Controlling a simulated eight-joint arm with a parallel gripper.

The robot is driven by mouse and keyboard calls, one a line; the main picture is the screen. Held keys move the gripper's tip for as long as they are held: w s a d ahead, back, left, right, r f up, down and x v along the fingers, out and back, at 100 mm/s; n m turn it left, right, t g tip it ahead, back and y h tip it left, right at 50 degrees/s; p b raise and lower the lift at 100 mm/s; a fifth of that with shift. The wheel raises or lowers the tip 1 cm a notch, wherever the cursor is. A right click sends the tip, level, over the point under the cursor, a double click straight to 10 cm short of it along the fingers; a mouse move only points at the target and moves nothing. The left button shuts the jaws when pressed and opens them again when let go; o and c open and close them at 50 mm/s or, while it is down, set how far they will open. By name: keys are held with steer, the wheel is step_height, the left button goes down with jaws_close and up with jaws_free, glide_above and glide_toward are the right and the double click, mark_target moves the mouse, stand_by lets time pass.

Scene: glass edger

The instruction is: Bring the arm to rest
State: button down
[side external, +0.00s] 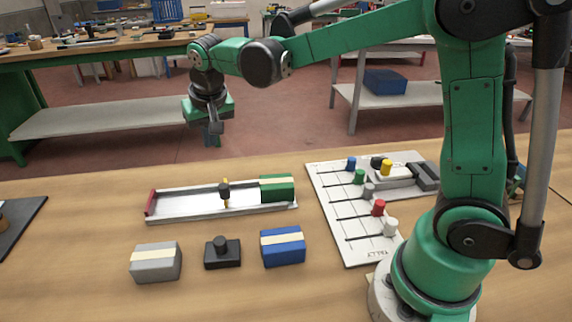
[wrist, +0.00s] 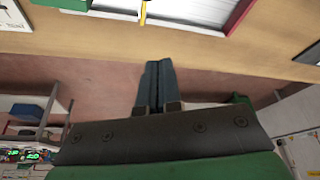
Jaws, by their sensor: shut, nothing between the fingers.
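My green arm reaches out to the left in the side external view. My gripper (side external: 213,138) hangs pointing down, in the air beyond the far edge of the wooden table (side external: 90,215). In the wrist view my gripper (wrist: 158,68) shows its two dark fingers pressed together, with nothing between them. It is apart from every object on the table.
A metal track (side external: 180,207) holds a green block (side external: 277,188). Grey (side external: 156,262) and blue (side external: 283,246) blocks and a black knobbed piece (side external: 222,253) stand nearer. A white slotted board (side external: 335,212) with several coloured knobs lies beside my base. The space around my gripper is clear.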

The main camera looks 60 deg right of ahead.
steer(key=s+n+t+y, duration=0.1)
steer(key=s+n+t, duration=0.2)
steer(key=s, duration=1.1)
steer(key=shift+s+n+t+y, duration=0.3)
steer(key=shift+s+n, duration=0.05)
steer(key=shift+n, duration=0.35)
